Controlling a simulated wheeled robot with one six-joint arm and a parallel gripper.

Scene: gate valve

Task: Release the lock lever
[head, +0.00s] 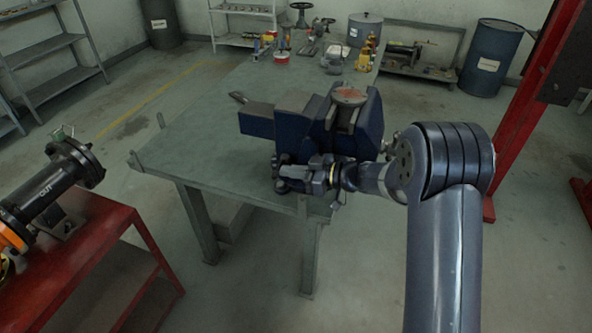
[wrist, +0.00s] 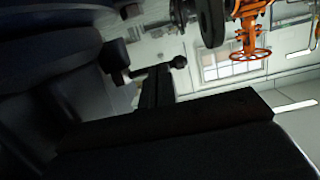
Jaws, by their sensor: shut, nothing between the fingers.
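A blue bench vise (head: 258,121) stands on the near right corner of a green-grey workbench, with a round rusty-topped piece (head: 349,95) at its top. My gripper (head: 290,172) is low at the near side of the vise, close to its base, shut and empty. I cannot clearly make out the lock lever in the head view; my gripper and wrist cover part of the vise base. In the wrist view a dark bar with a rounded knob (wrist: 180,62) shows, but I cannot tell whether it is the lever. Whether my gripper touches anything is unclear.
The workbench (head: 190,150) is bare left of the vise; small tools and cans lie at its far end. A red cart (head: 85,250) with a dark flanged pipe (head: 50,185) stands at left. A red post (head: 530,110) rises at right. An orange handwheel (wrist: 250,54) shows in the wrist view.

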